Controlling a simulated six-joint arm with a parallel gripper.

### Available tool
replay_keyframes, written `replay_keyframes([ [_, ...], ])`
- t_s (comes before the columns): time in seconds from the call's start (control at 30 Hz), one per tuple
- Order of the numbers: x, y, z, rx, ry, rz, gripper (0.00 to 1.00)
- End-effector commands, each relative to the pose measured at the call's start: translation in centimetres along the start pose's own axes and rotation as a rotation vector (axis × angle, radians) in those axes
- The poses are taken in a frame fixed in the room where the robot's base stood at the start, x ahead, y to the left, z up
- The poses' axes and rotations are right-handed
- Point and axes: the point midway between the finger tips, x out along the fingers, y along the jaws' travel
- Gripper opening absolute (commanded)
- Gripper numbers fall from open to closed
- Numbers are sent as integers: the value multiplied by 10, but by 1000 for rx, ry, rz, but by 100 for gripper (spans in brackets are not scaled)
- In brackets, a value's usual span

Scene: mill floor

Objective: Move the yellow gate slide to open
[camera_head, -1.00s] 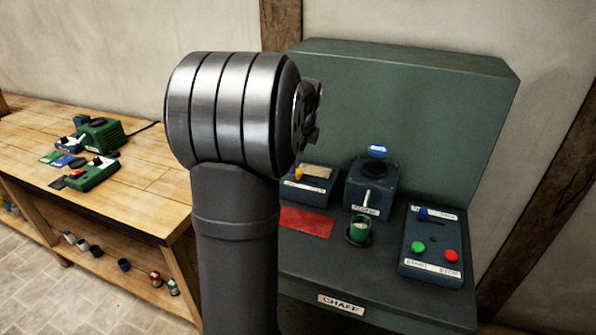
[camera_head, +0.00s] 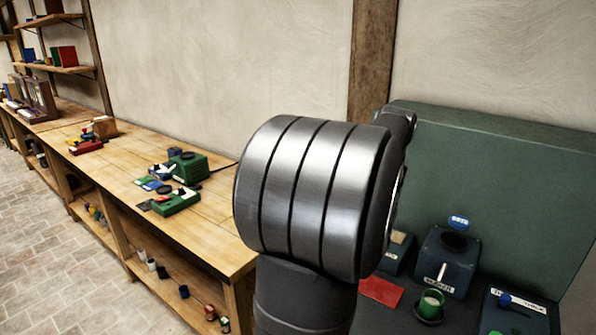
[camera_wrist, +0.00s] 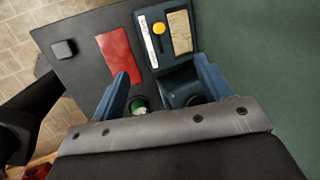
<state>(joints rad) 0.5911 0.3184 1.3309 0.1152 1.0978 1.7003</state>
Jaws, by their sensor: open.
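The yellow gate slide knob (camera_wrist: 159,28) stands on a small blue box (camera_wrist: 148,17) at the top of the wrist view, beside a white label strip and a tan panel. In the head view the box (camera_head: 392,262) is partly hidden behind my arm, and the yellow knob does not show. My gripper (camera_wrist: 163,68) is open and empty, its two blue fingers spread wide. The knob appears beyond the fingertips, between their lines and apart from them. My arm hides the fingers in the head view.
A blue unit (camera_head: 446,262) with a lever and a green cup (camera_head: 430,304) stand near the box; the cup shows by the left finger. A red patch (camera_head: 381,291) lies on the dark bench. A control box (camera_head: 515,316) is at right, a green back panel (camera_head: 500,190) behind.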

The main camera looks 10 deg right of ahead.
Motion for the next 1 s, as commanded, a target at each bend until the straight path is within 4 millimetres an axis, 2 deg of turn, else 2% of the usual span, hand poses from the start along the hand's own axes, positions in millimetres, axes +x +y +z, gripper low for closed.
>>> replay_keyframes([
  [0.03,0,0,0,-4,1,1,61],
  [0.1,3,-1,5,-43,16,13,47],
  [0.13,5,-1,8,-75,29,23,44],
  [0.4,30,-11,60,-607,269,191,44],
  [0.53,33,-14,77,-766,356,248,44],
  [0.63,34,-16,80,-813,386,267,44],
  [0.77,45,-14,74,-818,391,273,44],
  [1.0,89,-10,53,-815,389,273,44],
])
